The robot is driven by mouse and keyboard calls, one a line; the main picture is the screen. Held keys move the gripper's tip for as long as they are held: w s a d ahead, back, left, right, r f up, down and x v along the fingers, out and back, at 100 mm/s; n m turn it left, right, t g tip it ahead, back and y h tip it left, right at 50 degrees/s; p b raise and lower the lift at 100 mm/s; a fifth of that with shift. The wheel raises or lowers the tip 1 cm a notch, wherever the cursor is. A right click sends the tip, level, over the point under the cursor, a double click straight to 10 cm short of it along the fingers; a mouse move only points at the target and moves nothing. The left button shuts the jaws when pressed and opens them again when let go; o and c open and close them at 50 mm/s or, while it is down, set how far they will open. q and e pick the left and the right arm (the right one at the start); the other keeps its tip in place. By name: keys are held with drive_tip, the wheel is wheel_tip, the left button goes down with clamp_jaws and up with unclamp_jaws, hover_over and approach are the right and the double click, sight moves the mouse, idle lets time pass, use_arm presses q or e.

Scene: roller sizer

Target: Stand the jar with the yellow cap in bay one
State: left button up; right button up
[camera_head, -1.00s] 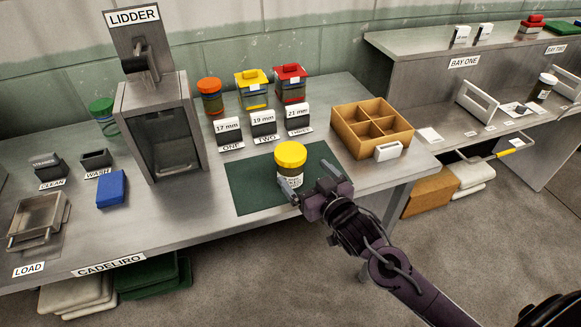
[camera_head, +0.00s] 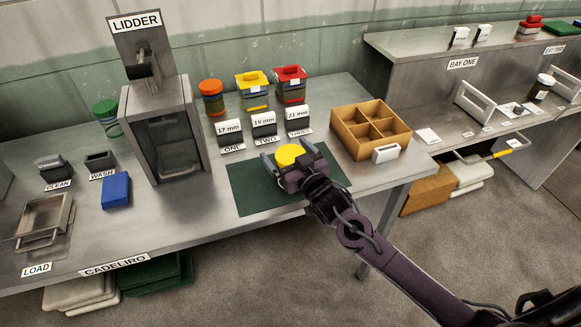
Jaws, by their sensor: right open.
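The jar with the yellow cap (camera_head: 288,153) stands on the dark green mat (camera_head: 247,190) on the near bench. Only its cap shows clearly; my right gripper hides its body. My right gripper (camera_head: 287,154) is open, with one finger on each side of the jar; I cannot tell whether they touch it. Bay one is marked by the BAY ONE label (camera_head: 463,62) on the right-hand bench. My left gripper is not in view.
A wooden divided box (camera_head: 347,118) stands right of the mat. Behind the mat are the size blocks (camera_head: 264,124) and several coloured containers. The lidder (camera_head: 172,130) stands to the left.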

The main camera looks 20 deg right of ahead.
drive_tip(key=c, duration=1.4)
drive_tip(key=shift+r, duration=0.1)
wheel_tip(320, 180, up, 19)
drive_tip(key=b, duration=0.2)
drive_tip(key=s+d+f+m+h, duration=0.1)
drive_tip(key=s+f+h, duration=0.1)
drive_tip(key=s+f, duration=0.7)
drive_tip(key=s+d+f+m+h, duration=0.1)
drive_tip(key=s+f+h, duration=0.1)
drive_tip(key=s+f, duration=0.7)
drive_tip(key=s, duration=0.5)
drive_tip(key=shift+f+m, duration=0.3)
